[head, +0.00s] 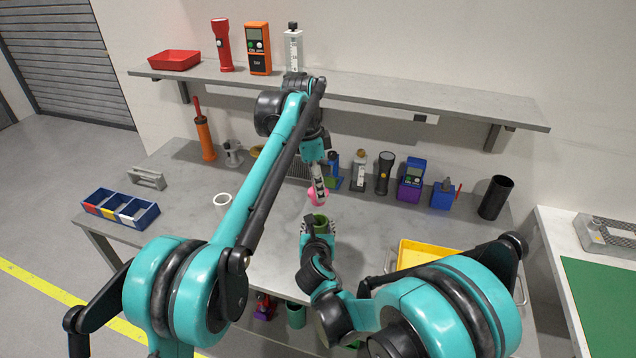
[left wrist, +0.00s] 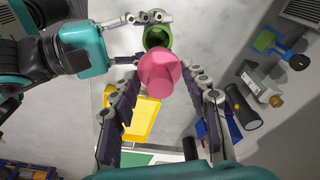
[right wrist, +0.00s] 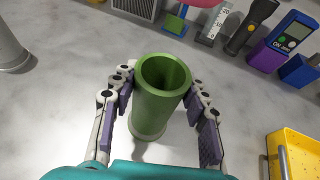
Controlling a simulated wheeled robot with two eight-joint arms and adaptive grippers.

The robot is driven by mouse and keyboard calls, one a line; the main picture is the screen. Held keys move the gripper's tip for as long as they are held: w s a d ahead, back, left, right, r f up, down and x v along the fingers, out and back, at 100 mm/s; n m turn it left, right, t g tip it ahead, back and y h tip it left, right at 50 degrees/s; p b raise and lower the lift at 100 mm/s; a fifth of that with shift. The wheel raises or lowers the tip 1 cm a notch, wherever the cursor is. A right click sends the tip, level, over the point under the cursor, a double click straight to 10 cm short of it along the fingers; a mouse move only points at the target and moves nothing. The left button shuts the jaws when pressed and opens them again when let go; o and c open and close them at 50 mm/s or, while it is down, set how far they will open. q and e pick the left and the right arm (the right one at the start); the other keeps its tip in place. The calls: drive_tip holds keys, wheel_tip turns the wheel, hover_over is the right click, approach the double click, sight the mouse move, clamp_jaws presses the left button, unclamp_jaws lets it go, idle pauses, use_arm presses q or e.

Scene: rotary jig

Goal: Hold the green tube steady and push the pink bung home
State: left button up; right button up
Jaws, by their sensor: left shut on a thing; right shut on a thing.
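The green tube (right wrist: 160,100) stands upright on the grey bench, its open mouth up and empty. My right gripper (right wrist: 160,85) is shut on it, one finger on each side; in the head view the tube (head: 319,219) shows just beyond that gripper (head: 318,232). The pink bung (left wrist: 159,74) is held in my left gripper (left wrist: 160,82), which is shut on it. In the head view the bung (head: 318,197) hangs above the tube's mouth, apart from it. In the right wrist view only the bung's lower edge (right wrist: 203,3) shows at the top.
A yellow tray (head: 430,255) lies right of the tube. A blue bin (head: 121,209) and a white ring (head: 222,200) are on the left. The shelf (head: 400,102) overhangs the back.

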sight(314, 192)
use_arm(q)
drive_tip(key=shift+f, duration=2.7)
drive_tip(key=shift+f, duration=2.05)
drive_tip(key=o, duration=1.2)
drive_tip(key=shift+o, duration=0.2)
drive_tip(key=shift+r, duration=0.1)
drive_tip(key=r, duration=0.4)
drive_tip(key=a+r, duration=0.1)
drive_tip(key=r, duration=0.6)
drive_tip(key=shift+s+a+r, duration=0.15)
drive_tip(key=shift+a+r, duration=0.2)
drive_tip(key=shift+a, duration=0.05)
use_arm(e)
drive_tip(key=o, duration=1.4)
drive_tip(key=shift+c, duration=0.2)
